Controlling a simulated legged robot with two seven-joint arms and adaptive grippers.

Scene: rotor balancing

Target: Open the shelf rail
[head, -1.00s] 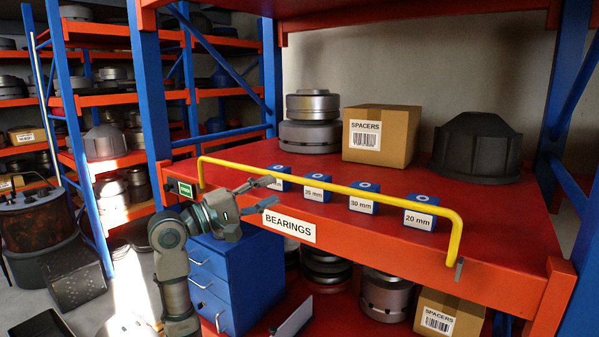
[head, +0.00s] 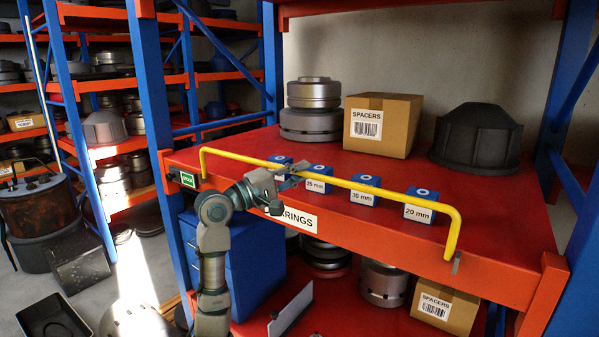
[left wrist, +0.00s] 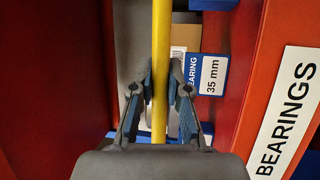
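The yellow shelf rail (head: 390,190) runs along the front edge of the red shelf (head: 400,227), raised above it, with a bent-down end on each side. My left gripper (head: 290,176) is at the rail, left of its middle, in front of the blue bearing boxes. In the left wrist view the rail (left wrist: 160,100) passes between its two fingers (left wrist: 162,72), whose tips lie close against it on both sides. The fingers look shut on the rail. A small green label (head: 188,180) sits by the rail's left end; its text is too small to read. My right gripper is not in view.
Several blue bearing boxes (head: 419,207) stand just behind the rail. A spacers carton (head: 382,125), stacked metal rings (head: 311,110) and a dark housing (head: 477,138) stand farther back. The BEARINGS sign (left wrist: 285,115) is on the shelf front. Blue uprights (head: 150,90) flank the shelf.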

